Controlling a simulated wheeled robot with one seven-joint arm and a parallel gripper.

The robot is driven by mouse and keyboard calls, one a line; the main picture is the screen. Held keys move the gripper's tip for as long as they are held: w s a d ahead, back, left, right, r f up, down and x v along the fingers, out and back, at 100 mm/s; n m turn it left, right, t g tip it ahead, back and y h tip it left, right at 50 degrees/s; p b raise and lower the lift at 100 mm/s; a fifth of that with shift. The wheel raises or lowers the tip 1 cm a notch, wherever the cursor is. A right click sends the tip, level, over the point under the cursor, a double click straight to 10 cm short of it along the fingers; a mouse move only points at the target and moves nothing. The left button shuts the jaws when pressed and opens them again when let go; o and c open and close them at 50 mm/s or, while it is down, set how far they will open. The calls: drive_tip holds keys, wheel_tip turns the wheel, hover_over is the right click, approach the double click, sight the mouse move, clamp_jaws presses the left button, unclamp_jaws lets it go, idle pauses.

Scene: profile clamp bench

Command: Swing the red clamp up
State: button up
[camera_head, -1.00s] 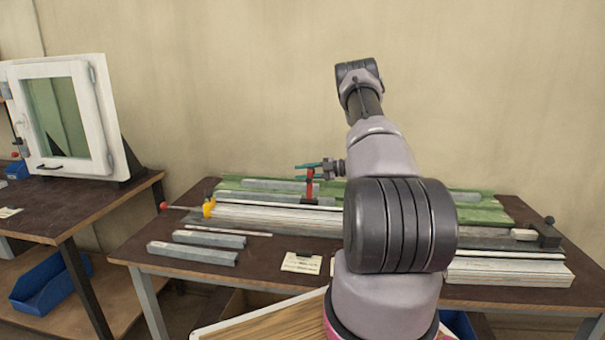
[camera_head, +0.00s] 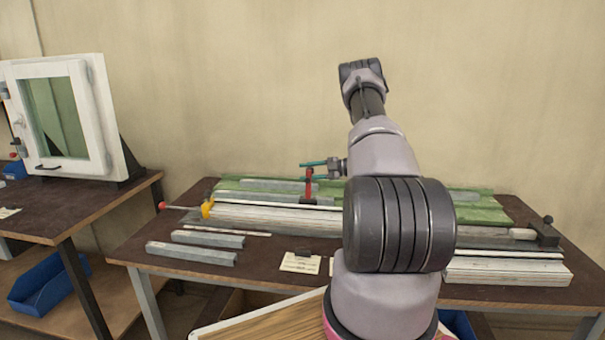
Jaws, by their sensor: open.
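The red clamp (camera_head: 308,187) stands on the long profile fixture, near the middle of the bench. Its red arm points upward, with a dark base at its foot. My gripper (camera_head: 305,170) reaches in from the right with teal fingers, one above the other. The jaws are open, and the fingers overlap the top of the red clamp in this view. I cannot tell whether they touch it or whether it stands between them. Part of the fixture and bench is hidden behind my arm.
A yellow clamp (camera_head: 208,208) with a red-tipped rod sits at the fixture's left end. A dark end stop (camera_head: 545,233) is at the right. Grey profile bars (camera_head: 191,254) and a label card (camera_head: 300,262) lie in front. A white window frame (camera_head: 60,115) stands left.

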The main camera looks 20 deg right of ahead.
drive_tip(key=v, duration=0.9)
drive_tip(key=shift+a, duration=0.1)
drive_tip(key=s+a+r+n+g+h, duration=0.25)
drive_tip(key=s+a+r+n, duration=0.25)
drive_tip(key=a+r+n, duration=0.55)
drive_tip(key=s+a+r+n+g+h, duration=0.2)
drive_tip(key=s+a+r+n+g, duration=0.2)
drive_tip(key=a+r+n, duration=0.7)
drive_tip(key=s+a+r+n+t+h, duration=0.1)
drive_tip(key=s+a+r+n+h, duration=0.1)
drive_tip(key=s+n, duration=0.6)
drive_tip(key=s+a+r+n+t+h, duration=0.2)
drive_tip(key=s+a+r+n+h, duration=0.1)
drive_tip(key=s+n, duration=0.5)
drive_tip(key=s+a+r+n+t+h, duration=0.2)
drive_tip(key=s+a+r+n, duration=0.1)
drive_tip(key=s+n, duration=0.5)
drive_tip(key=shift+s+r, duration=0.4)
drive_tip(key=shift+s, duration=0.1)
